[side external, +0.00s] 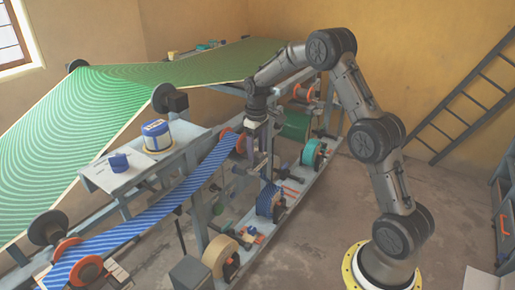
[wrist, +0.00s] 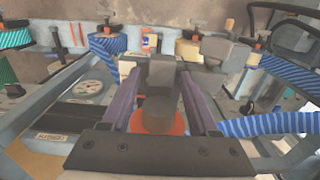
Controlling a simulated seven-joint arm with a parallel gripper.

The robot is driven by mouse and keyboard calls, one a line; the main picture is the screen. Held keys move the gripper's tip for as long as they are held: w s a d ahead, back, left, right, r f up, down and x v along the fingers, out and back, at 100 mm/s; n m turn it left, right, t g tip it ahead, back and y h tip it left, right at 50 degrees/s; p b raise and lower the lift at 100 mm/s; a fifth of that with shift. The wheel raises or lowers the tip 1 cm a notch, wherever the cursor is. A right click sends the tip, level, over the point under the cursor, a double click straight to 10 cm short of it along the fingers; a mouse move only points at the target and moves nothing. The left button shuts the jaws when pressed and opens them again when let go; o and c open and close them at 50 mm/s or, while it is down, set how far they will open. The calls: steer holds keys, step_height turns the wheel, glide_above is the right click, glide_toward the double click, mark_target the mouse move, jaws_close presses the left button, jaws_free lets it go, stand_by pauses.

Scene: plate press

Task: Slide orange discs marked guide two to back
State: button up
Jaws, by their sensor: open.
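My gripper (side external: 256,148) points down beside the upper frame of the press, close to an orange disc (side external: 232,140) at the end of the blue striped web. In the wrist view my gripper (wrist: 160,88) has its two fingers apart, one on each side of a dark grey post. An orange disc (wrist: 145,127) shows below that post, partly hidden by the post and the gripper body. I cannot tell whether the fingers touch anything. Other orange discs are on a front roller (side external: 88,271) and on lower rollers (side external: 320,155). No guide marking is readable.
The blue striped web (side external: 165,208) runs down to the front left, and a green web (side external: 85,115) spans the left. Metal rails and rollers crowd around my gripper. Bare floor (side external: 325,215) lies to the right.

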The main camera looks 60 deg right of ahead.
steer(key=shift+s+a+f, duration=0.15)
steer(key=shift+s, duration=0.45)
step_height(320, 180, up, 17)
steer(key=s+a, duration=0.1)
steer(key=a, duration=0.1)
steer(key=s+a+r+n+t, duration=0.2)
steer(key=s+a+r+t, duration=0.1)
steer(key=s+a+r, duration=0.6)
steer(key=shift+s+a+h, duration=0.3)
steer(key=shift+s+a, duration=0.6)
steer(key=shift+s, duration=0.6)
steer(key=shift+a+r, duration=0.1)
